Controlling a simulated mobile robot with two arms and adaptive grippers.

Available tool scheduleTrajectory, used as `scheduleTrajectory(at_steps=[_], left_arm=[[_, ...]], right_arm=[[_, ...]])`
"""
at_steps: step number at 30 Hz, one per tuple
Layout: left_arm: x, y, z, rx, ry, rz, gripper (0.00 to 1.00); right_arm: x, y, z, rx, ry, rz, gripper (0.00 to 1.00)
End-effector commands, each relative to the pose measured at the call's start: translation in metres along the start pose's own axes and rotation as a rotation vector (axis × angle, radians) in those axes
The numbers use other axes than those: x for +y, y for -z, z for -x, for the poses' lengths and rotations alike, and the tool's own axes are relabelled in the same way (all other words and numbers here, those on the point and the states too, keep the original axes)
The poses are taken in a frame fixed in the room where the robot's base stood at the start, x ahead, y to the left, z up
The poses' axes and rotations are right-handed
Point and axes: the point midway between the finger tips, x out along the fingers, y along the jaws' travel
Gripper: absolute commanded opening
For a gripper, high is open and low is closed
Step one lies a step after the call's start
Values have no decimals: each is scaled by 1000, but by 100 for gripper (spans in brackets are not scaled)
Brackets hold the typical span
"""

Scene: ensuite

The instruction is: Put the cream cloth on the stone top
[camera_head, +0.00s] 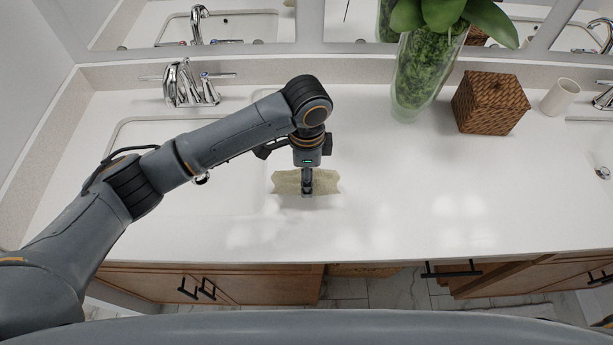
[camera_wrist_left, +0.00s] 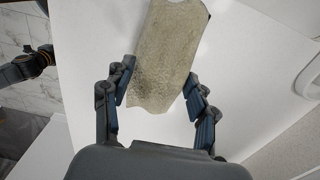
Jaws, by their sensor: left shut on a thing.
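The cream cloth (camera_head: 287,184) is at the middle of the white stone top (camera_head: 410,205), right of the left sink. My left gripper (camera_head: 307,186) points down over the cloth, with its fingers hiding the cloth's middle. In the left wrist view, the cloth (camera_wrist_left: 172,45) extends away from between the two fingers of the left gripper (camera_wrist_left: 157,95), and the gripper is shut on it. The cloth is at or just above the stone top (camera_wrist_left: 245,70); I cannot tell if it touches.
A chrome faucet (camera_head: 190,85) and sink basin are at the left. A green-filled glass vase (camera_head: 425,75), a woven brown box (camera_head: 490,103) and a white cup (camera_head: 560,96) stand at the back right. The front middle and right of the top are clear.

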Motion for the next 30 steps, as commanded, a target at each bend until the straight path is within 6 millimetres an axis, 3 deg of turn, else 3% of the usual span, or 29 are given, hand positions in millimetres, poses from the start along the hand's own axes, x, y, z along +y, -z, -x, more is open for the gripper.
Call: scheduleTrajectory(at_steps=[6,13,24,25,28,30], left_arm=[[-12,-1,-15,-1,-1,2,28],[-12,-1,-42,0,-1,0,28],[-12,-1,-48,1,1,-1,28],[-12,-1,-48,1,1,-1,59],[-12,-1,-48,1,1,-1,80],[-12,-1,-48,1,1,-1,80]], right_arm=[[-2,1,4,1,2,-1,40],[-6,3,17,2,7,-3,40],[-6,3,15,2,7,-3,40],[-6,3,15,2,7,-3,40],[-6,3,15,2,7,-3,40],[-5,3,15,2,6,-2,40]])
